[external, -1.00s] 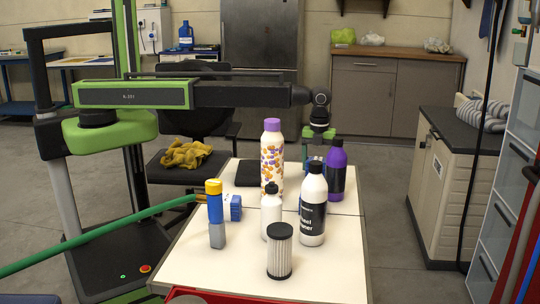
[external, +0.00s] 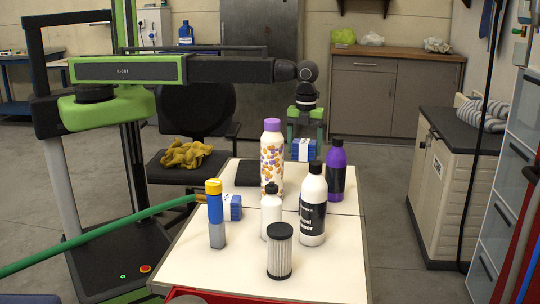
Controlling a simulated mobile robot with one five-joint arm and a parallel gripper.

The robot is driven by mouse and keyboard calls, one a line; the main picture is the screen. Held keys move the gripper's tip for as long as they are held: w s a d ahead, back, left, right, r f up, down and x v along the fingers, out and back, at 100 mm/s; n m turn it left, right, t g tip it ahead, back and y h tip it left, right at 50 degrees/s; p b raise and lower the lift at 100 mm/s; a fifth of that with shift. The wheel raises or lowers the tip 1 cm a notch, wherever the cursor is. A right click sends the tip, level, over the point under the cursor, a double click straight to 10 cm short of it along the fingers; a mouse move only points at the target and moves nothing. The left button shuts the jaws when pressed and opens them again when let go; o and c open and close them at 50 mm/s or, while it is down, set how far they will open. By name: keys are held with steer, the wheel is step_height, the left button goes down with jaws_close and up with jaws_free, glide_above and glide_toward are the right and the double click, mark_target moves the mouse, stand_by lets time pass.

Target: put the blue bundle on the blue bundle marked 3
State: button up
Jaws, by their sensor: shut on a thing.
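My gripper (external: 305,138) is shut on a blue bundle (external: 313,151) with a white band, held in the air above the far part of the white table. Another blue bundle (external: 235,207) with a pale band sits on the table at the left. It is partly hidden behind a blue, grey and yellow upright tool. No number can be read on either bundle. The held bundle is apart from the one on the table, up and to its right in the picture.
The table (external: 190,268) carries a patterned bottle (external: 271,165), a small white bottle (external: 271,215), a black-labelled bottle (external: 312,215), a purple bottle (external: 337,170), a filter (external: 280,255), the upright tool (external: 215,215) and a black pad (external: 247,173). A green hose (external: 110,233) crosses at left.

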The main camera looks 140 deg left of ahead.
steer(key=shift+w+d+r+p, duration=0.25)
steer(key=shift+d+r, duration=0.25)
steer(key=shift+d, duration=0.3)
steer(key=shift+w+d+r+p, duration=0.2)
steer(key=shift+d+r, duration=0.25)
steer(key=shift+d, duration=0.3)
